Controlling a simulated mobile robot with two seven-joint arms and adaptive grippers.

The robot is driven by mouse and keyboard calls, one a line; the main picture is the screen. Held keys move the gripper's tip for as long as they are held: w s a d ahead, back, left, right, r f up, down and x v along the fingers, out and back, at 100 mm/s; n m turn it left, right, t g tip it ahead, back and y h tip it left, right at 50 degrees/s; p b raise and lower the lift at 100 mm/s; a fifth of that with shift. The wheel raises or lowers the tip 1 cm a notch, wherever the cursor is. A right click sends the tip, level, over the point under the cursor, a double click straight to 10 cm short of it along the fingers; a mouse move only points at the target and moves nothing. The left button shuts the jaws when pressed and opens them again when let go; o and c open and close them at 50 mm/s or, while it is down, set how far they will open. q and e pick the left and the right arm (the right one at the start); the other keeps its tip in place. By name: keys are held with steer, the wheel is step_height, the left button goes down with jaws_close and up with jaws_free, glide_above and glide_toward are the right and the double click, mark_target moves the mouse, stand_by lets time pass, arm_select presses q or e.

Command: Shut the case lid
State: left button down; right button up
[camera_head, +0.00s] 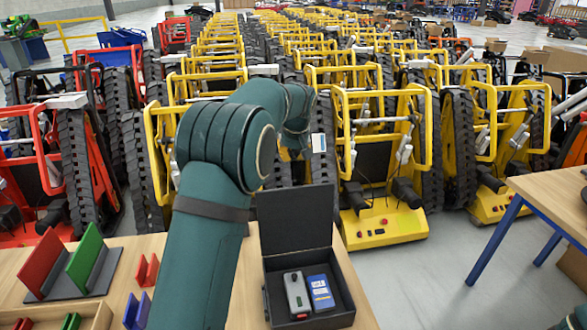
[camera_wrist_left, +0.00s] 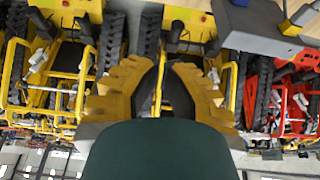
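The black case (camera_head: 341,313) stands on the wooden table in the head view. Its lid (camera_head: 295,218) is raised about upright at the back. Inside lie a grey device (camera_head: 296,295) and a blue device (camera_head: 320,293). My left arm reaches past the case's left side and beyond the lid. Its gripper is mostly hidden behind the arm in the head view. In the left wrist view the left gripper (camera_wrist_left: 163,75) shows two tan fingers with dark inner sides and a gap between them, with nothing held. My right gripper is not in view.
A red and green rack (camera_head: 70,265) stands on the table (camera_head: 130,255) at left, with small red and blue holders near it. Rows of yellow tracked carriers (camera_head: 385,225) fill the floor behind. Another table (camera_head: 555,195) stands at right, beyond a floor gap.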

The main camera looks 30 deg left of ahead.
arm_select(q)
step_height(320, 180, down, 9)
steer(key=b, duration=0.1)
steer(key=shift+s+d+b, duration=0.2)
steer(key=shift+s+b, duration=0.15)
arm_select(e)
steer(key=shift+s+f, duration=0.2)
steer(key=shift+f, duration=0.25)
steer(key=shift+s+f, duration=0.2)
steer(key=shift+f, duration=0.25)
